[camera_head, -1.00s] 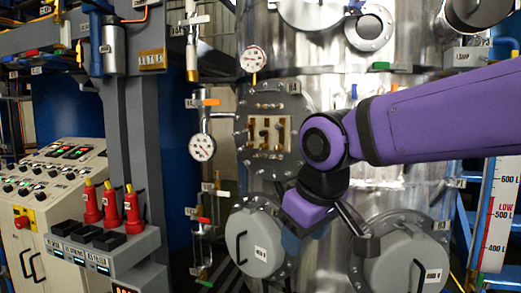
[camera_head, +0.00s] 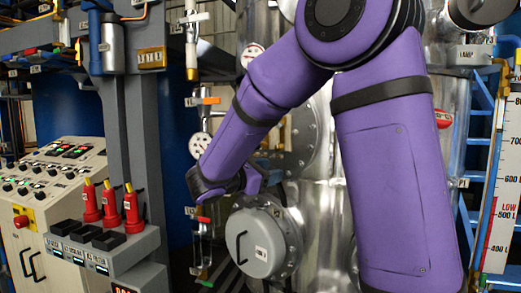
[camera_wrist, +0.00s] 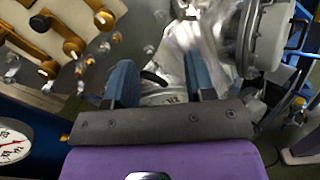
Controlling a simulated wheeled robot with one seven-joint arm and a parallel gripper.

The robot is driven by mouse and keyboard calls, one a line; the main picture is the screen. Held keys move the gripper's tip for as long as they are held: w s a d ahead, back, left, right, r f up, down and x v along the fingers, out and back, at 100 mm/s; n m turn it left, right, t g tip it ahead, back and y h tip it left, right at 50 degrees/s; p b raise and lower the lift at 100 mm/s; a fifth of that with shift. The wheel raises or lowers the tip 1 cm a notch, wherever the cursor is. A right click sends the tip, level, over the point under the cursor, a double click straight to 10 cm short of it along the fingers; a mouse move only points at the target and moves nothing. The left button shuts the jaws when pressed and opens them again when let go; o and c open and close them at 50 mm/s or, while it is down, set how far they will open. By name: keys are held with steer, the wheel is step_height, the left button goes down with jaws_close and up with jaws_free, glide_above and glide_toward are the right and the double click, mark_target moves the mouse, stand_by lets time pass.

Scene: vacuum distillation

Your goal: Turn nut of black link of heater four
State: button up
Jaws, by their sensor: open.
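The heater terminal panel (camera_wrist: 30,60) with brass links and round-headed nuts (camera_wrist: 72,47) fills the upper left of the wrist view. I cannot tell which is heater four or its black link. In the head view my arm hides most of this panel's round flange (camera_head: 303,135). My gripper (camera_wrist: 160,80) is open, its two blue fingers apart, to the lower right of the nuts and not on any of them. A pale round part shows behind the gap between the fingers. In the head view my fingertips are hidden behind the arm.
A grey round hatch (camera_head: 262,243) stands out from the steel vessel below the panel. A dial gauge (camera_head: 199,145) and thin piping (camera_head: 203,225) are close to the left.

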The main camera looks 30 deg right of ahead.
mark_target(264, 146)
steer(key=w+a+n+t+h, duration=0.4)
steer(key=w+a+n+t, duration=0.1)
steer(key=w, duration=0.3)
steer(key=x, duration=1.1)
steer(key=shift+f, duration=0.15)
steer(key=c, duration=0.9)
